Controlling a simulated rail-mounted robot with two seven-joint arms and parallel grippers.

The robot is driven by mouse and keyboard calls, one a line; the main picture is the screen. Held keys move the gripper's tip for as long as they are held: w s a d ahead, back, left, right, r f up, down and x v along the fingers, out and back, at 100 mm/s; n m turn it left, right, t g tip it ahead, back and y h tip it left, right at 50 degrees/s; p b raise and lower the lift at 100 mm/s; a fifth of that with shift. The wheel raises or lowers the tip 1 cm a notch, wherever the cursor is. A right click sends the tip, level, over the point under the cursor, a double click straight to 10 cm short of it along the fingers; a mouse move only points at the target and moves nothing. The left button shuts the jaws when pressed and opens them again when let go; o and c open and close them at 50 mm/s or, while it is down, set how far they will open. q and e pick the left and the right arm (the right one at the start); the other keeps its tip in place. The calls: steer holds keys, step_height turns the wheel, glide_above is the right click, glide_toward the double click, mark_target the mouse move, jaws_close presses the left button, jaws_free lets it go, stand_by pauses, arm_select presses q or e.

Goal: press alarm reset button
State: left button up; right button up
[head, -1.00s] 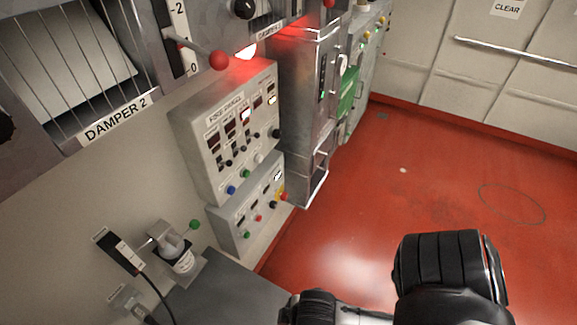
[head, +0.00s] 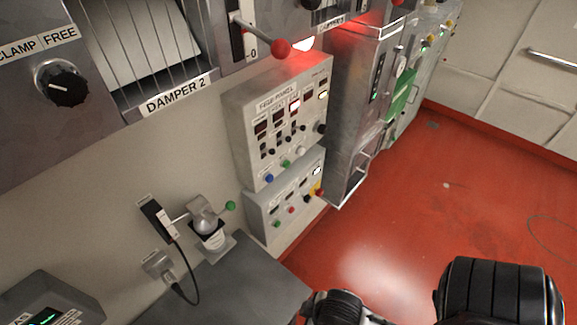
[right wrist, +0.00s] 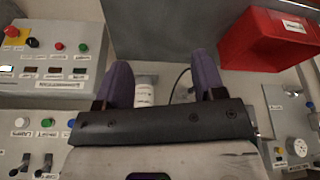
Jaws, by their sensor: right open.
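The upper grey wall panel (head: 241,112) has lit displays and a row of small switches. Along its lower edge are a blue button (head: 269,178), a green button (head: 286,163), a white button (head: 301,151) and a black knob (head: 320,129). The right wrist view shows the white (right wrist: 22,122), green (right wrist: 46,121) and blue (right wrist: 72,121) buttons at left, their labels upside down and too small to read surely. My right gripper (right wrist: 162,60) is open and empty, its purple fingers apart, to the right of these buttons. My left gripper is out of view.
A lower box (head: 262,207) carries several buttons and a red-yellow emergency stop (head: 320,192). A red-knobbed lever (head: 281,48) juts out above the panel. A red bin (right wrist: 262,55) is in the right wrist view.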

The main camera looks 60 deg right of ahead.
jaws_close()
stand_by(0.4)
stand_by(0.5)
stand_by(0.6)
